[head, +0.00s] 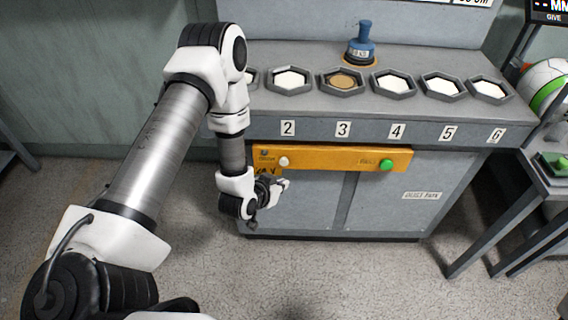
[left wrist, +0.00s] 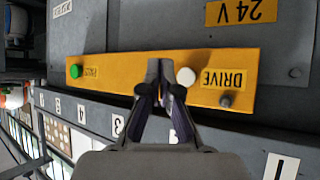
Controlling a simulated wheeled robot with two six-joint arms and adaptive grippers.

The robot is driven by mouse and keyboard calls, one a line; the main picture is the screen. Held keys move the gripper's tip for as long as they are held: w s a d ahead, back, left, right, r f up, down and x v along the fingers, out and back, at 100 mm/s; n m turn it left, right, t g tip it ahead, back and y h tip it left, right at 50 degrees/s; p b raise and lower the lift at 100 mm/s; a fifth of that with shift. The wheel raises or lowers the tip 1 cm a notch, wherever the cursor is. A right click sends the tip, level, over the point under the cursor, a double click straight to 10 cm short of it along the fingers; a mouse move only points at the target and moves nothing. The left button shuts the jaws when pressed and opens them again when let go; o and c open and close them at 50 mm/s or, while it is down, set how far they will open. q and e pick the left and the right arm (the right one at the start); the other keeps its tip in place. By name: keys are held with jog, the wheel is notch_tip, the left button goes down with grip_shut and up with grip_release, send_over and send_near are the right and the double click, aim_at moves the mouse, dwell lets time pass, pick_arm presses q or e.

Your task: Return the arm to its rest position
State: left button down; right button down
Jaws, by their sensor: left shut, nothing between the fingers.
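My left arm comes in from the left in the head view and bends down in front of the grey press cabinet (head: 395,200). My left gripper (head: 280,186) is low in front of the cabinet, just below the left part of the yellow panel (head: 325,158). In the left wrist view the gripper (left wrist: 160,66) is shut and empty, its fingertips over the yellow panel (left wrist: 120,72) beside the white button (left wrist: 186,76). I cannot tell whether the fingertips touch the panel. The green button (left wrist: 75,71) is at the panel's other end. My right gripper is not in view.
Hexagonal cups (head: 292,81) line the cabinet top; one holds tan material (head: 343,82). A blue-handled tool (head: 361,46) stands behind them. A grey side table (head: 550,178) is at the right. The floor (head: 330,280) in front is clear.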

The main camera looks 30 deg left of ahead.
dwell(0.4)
pick_arm(q)
jog(key=s+d+f+g+p, duration=0.1)
jog(key=s+g, duration=0.4)
jog(key=s, duration=0.6)
jog(key=s+d+f+g+p, duration=0.2)
jog(key=s+d+g+p, duration=0.2)
jog(key=s, duration=0.8)
jog(key=shift+s+d+g+p, duration=0.3)
jog(key=shift+d+g, duration=0.1)
jog(key=shift+d, duration=0.8)
jog(key=shift+r, duration=0.1)
